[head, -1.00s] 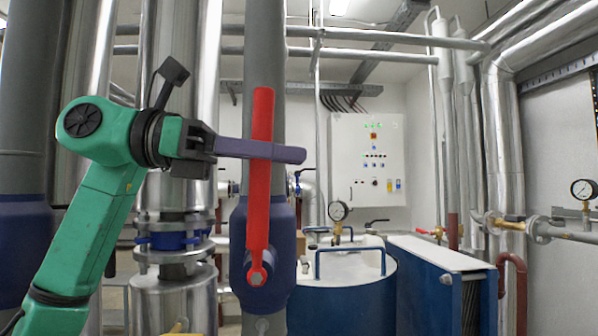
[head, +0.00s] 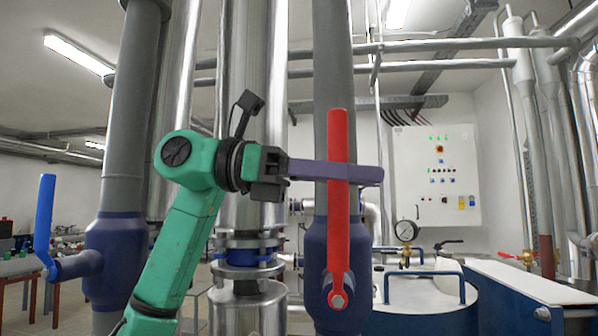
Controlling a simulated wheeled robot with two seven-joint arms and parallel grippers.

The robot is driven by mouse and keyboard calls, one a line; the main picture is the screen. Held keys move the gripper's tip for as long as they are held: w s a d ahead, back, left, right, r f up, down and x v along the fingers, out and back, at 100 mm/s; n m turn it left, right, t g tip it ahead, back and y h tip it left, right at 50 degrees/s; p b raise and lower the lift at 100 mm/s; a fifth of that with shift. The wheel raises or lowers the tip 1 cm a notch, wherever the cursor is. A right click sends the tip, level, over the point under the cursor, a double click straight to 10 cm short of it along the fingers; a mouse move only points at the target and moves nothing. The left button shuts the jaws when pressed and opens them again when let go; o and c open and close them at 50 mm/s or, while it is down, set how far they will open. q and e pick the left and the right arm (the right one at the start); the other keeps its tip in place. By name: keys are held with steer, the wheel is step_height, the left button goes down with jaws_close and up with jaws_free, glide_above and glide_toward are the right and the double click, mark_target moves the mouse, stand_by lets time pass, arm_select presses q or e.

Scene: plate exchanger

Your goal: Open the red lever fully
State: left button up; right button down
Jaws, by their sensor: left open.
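The red lever (head: 338,225) stands upright in front of a grey pipe with a dark blue valve body (head: 318,250). It is bolted at its lower end. My left gripper (head: 366,175) reaches in from the left, its purple-grey finger lying level across the lever's upper part. The lever passes in front of this finger, and the fingertip shows beyond the lever's right side. The gripper is open. I see only one finger clearly, and cannot tell whether it touches the lever. My right gripper is not in view.
A blue lever (head: 43,225) stands upright on another valve at the left. A pressure gauge (head: 406,231) and a blue tank (head: 430,315) with a blue handle are at the right. A white control cabinet (head: 437,180) is on the back wall.

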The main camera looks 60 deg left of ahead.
arm_select(q)
steer(key=v, duration=1.5)
